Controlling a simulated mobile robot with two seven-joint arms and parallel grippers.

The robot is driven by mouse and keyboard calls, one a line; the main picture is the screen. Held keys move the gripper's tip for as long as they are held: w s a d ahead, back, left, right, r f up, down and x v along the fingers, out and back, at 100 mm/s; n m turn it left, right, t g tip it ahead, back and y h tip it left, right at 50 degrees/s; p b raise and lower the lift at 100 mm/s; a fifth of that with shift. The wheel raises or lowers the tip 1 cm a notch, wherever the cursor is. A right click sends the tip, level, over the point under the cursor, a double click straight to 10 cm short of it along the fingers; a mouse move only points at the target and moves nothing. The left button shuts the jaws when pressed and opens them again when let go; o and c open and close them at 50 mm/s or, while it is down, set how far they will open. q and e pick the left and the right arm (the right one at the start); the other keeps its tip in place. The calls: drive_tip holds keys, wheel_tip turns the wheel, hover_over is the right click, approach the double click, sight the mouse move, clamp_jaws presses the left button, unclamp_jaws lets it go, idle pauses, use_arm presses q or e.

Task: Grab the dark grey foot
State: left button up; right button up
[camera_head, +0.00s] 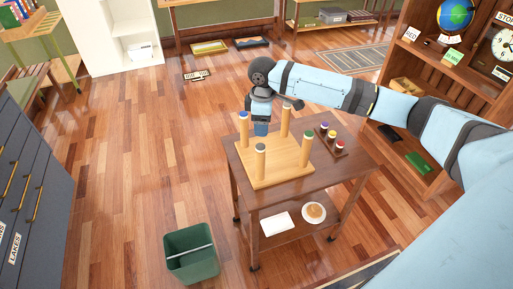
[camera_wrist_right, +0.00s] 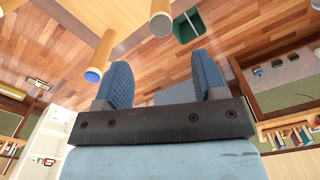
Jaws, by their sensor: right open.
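A wooden piece with several upright legs stands on its flat board (camera_head: 272,166) on the brown table. The near leg carries the dark grey foot (camera_head: 260,147) on its top; a greyish leg end also shows in the right wrist view (camera_wrist_right: 161,24), ahead of the fingers. My right gripper (camera_head: 261,129) points down between the blue and far legs, behind the dark grey foot. Its fingers (camera_wrist_right: 164,75) are apart and empty. My left gripper is out of view.
A small dark tray (camera_head: 331,146) with coloured caps lies on the table's right side. The lower shelf holds a plate (camera_head: 314,212) and a white paper (camera_head: 277,223). A green bin (camera_head: 191,252) stands on the floor front left.

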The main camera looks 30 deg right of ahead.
sight(260, 146)
drive_tip(key=f, duration=1)
drive_tip(key=shift+w+a+f, duration=0.1)
drive_tip(key=shift+a+f, duration=0.05)
drive_tip(key=shift+a, duration=0.05)
drive_tip(key=c, duration=1)
